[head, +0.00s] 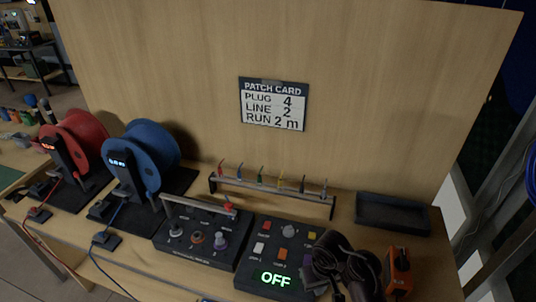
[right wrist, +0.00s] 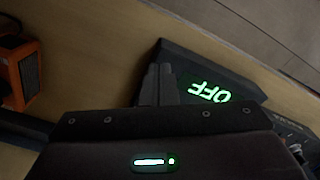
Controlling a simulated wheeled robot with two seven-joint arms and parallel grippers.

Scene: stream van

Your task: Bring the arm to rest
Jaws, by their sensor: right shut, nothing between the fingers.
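My right gripper (head: 316,284) is at the lower right of the head view, over the right edge of the black control box (head: 255,262), which has a lit OFF display. The dark arm behind it covers that side of the box. In the right wrist view its fingers (right wrist: 158,84) are together, with nothing between them, beside the box showing OFF (right wrist: 190,68). I cannot tell whether the fingers touch the box. My left gripper is not in view.
An orange device (head: 398,272) stands close right of my right gripper. Behind are an empty dark tray (head: 392,213) and a rack (head: 272,190) of coloured plugs. A switch box (head: 195,250), a blue reel (head: 150,150) and a red reel (head: 85,135) stand to the left.

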